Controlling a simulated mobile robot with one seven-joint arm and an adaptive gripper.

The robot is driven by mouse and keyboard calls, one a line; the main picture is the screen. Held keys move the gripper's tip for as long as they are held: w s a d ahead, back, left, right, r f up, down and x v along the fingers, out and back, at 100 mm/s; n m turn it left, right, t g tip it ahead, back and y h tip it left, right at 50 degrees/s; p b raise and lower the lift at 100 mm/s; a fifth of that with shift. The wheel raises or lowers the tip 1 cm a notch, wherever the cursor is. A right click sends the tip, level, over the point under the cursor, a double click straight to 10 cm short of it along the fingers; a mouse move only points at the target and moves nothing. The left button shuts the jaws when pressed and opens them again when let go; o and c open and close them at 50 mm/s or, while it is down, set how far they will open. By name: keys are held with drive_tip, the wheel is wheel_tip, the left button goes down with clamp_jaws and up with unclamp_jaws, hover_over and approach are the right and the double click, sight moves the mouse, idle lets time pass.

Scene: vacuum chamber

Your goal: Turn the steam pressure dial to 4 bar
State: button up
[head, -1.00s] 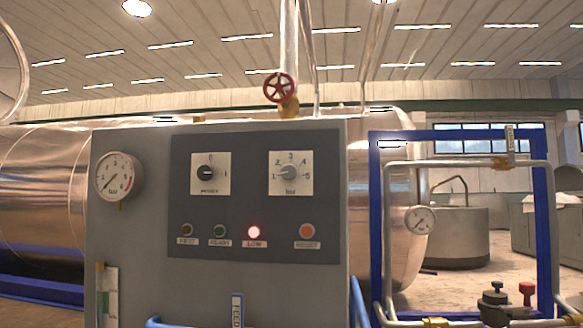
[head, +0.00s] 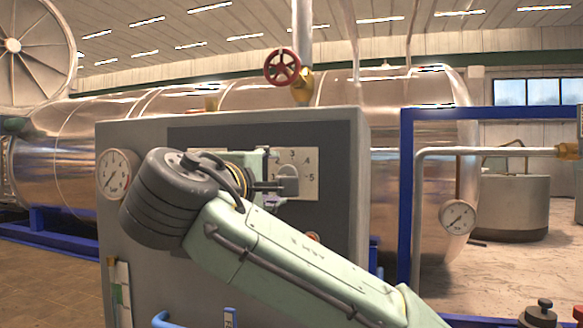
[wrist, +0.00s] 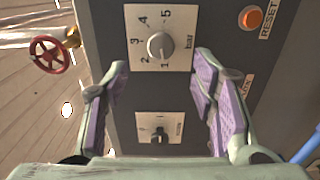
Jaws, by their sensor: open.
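The steam pressure dial is a grey knob (head: 288,181) on a white plate (head: 309,184) marked 1 to 5 bar. In the wrist view the knob (wrist: 160,45) sits upper centre on its plate (wrist: 180,22), and its pointer seems to face the 1. My gripper (head: 268,187) is at the panel, its fingers overlapping the knob's left side in the head view. In the wrist view my gripper (wrist: 162,64) is open, with purple-padded fingers either side of the knob and a gap to each. The plate's lower left is partly hidden in the head view.
A power switch (wrist: 158,137) lies between the fingers in the wrist view, and an orange reset button (wrist: 251,18) is upper right. A round gauge (head: 115,175) is at the panel's left. A red valve wheel (head: 282,67) is above. A blue frame (head: 406,200) stands right.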

sight(288, 174)
drive_tip(key=p+x, duration=0.6)
drive_tip(key=x, duration=0.4)
drive_tip(key=shift+w+f+p, duration=0.1)
drive_tip(key=shift+w+p, duration=0.25)
drive_tip(key=c, duration=1.1)
drive_tip(key=shift+c, duration=0.2)
drive_tip(key=shift+f, duration=0.1)
